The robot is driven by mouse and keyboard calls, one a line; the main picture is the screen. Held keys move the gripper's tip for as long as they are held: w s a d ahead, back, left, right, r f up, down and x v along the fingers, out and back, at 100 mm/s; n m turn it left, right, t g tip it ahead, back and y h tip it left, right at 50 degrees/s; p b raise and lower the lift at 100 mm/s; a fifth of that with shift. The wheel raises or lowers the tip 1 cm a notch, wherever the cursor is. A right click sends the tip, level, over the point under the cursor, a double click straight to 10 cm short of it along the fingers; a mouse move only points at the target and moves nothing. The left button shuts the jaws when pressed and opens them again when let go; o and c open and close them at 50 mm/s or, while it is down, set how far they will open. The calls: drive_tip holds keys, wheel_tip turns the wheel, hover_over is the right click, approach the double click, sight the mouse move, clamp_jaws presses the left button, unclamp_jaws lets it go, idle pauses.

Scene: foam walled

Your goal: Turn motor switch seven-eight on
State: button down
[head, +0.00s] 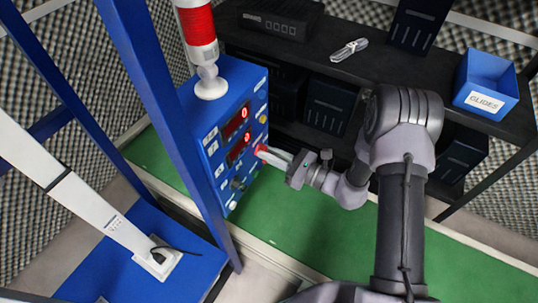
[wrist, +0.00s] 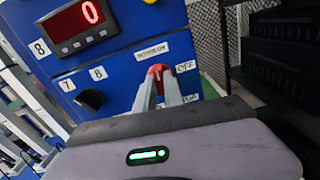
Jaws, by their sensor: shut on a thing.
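The blue control box (head: 215,125) stands left of my arm in the head view, its panel facing my gripper. In the wrist view, a red switch (wrist: 159,71) sits on the panel (wrist: 120,70) below a white label and left of a label reading OFF (wrist: 186,66). My gripper (wrist: 160,82) is shut on the red switch, one finger on each side. The fingers hide its lower part, so its exact setting is unclear. In the head view, my gripper (head: 268,153) reaches the red switch (head: 261,148) from the right.
Labels 7 (wrist: 67,84) and 8 (wrist: 97,73) sit above a black knob (wrist: 90,99). A red display (wrist: 78,23) reads 0. A red-and-white beacon (head: 201,35) tops the box. A dark shelf (head: 345,65) holds a blue GLIDES bin (head: 486,101). Blue posts stand left.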

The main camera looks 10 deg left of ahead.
drive_tip(key=shift+n, duration=0.7)
drive_tip(key=c, duration=1.4)
unclamp_jaws()
drive_tip(key=shift+c, duration=0.2)
drive_tip(key=shift+d, duration=0.15)
drive_tip(key=p+v, duration=0.3)
drive_tip(key=v, duration=1.4)
drive_tip(key=shift+s+p, duration=0.15)
drive_tip(key=shift+p, duration=0.15)
